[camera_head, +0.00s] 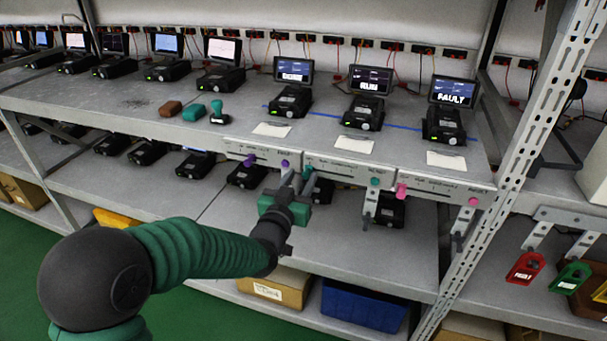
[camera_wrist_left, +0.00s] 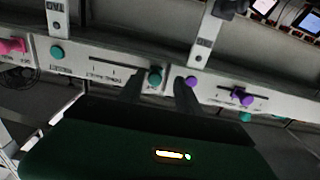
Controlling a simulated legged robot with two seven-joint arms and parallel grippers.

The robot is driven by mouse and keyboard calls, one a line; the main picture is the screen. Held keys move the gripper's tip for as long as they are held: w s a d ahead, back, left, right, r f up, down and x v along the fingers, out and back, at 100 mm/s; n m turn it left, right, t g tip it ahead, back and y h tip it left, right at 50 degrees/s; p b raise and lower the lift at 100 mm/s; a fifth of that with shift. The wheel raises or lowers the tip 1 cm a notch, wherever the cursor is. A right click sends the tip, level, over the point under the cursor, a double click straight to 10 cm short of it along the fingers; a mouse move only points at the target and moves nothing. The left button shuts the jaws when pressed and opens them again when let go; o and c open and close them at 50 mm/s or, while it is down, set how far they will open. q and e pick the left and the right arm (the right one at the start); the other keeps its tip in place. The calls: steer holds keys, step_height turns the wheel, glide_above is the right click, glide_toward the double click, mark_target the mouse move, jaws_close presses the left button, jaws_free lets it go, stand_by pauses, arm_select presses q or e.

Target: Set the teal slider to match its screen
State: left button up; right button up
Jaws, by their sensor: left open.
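The teal slider knob (camera_wrist_left: 155,77) sits at one end of its slot on a white label strip (camera_head: 338,171) along the shelf's front edge. In the wrist view it shows between the two fingers of my left gripper (camera_wrist_left: 160,92), which is open; I cannot tell if either finger touches it. In the head view the left gripper (camera_head: 298,184) is at the strip and partly covers the teal knob (camera_head: 307,172). A round teal button (camera_head: 375,182) is at the strip's right end. The screen above (camera_head: 370,80) reads "RUN". My right gripper is not seen.
A purple slider (camera_head: 249,160) and purple button (camera_head: 285,164) are on the strip to the left, close to my gripper. A pink slider (camera_head: 401,190) and pink button (camera_head: 473,201) are to the right. Neighbouring screens seem to read "DONE" (camera_head: 293,71) and "FAULT" (camera_head: 454,92).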

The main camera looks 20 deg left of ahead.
arm_select(q)
steer(key=shift+s+d+r, duration=0.15)
steer(key=shift+d, duration=0.2)
steer(key=shift+c, duration=1)
steer(key=shift+d, duration=0.25)
steer(key=c, duration=0.5)
jaws_close()
steer(key=shift+a, duration=0.25)
steer(key=shift+d+f, duration=0.1)
steer(key=shift+f, duration=0.15)
